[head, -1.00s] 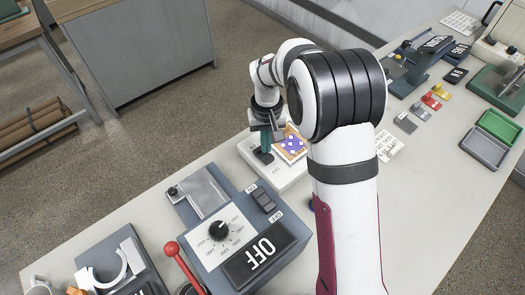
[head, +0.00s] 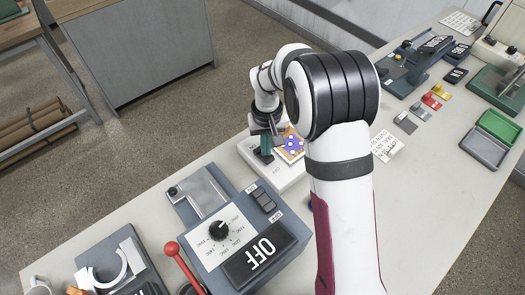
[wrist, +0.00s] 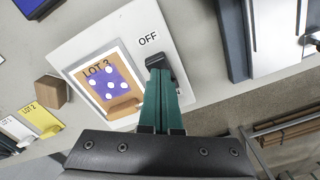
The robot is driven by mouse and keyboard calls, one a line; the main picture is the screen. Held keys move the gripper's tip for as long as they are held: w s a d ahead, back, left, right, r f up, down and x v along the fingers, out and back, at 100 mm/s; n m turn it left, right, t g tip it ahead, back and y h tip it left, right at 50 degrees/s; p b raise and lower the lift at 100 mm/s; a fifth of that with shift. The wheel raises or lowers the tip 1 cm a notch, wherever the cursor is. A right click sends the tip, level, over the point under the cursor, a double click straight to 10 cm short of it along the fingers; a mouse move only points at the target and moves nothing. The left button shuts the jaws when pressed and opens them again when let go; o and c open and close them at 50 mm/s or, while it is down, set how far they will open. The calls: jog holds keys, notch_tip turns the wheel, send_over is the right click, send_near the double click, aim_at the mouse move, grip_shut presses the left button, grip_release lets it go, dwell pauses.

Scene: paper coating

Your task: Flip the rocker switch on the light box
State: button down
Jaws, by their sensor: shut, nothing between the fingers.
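The light box (wrist: 170,30) is a flat white panel; it also shows in the head view (head: 285,183) beyond the dial unit. A label by its switch reads OFF. The black rocker switch (wrist: 154,60) is on the panel, partly covered by my fingers in the wrist view. My gripper (wrist: 160,75) is shut and empty, its green fingers together with their tips at the switch. I cannot tell whether they touch it. In the head view my gripper (head: 266,157) points down over the box.
A grey unit with a dial (head: 219,231) and another OFF sign stands nearer, with a red-knobbed lever (head: 172,249).

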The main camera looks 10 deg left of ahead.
jog(key=shift+f, duration=0.6)
jog(key=shift+r, duration=3.55)
jog(key=s+d+r+m, duration=0.3)
jog(key=s+d+r, duration=0.45)
jog(key=s, duration=0.25)
jog(key=s+d+m+y, duration=0.1)
jog(key=s+d+m, duration=0.2)
jog(key=s, duration=1.5)
jog(key=m, duration=0.2)
jog(key=shift+s+r+m+y, duration=0.2)
jog(key=shift+s+m+y, duration=0.1)
jog(key=shift+s+y, duration=0.1)
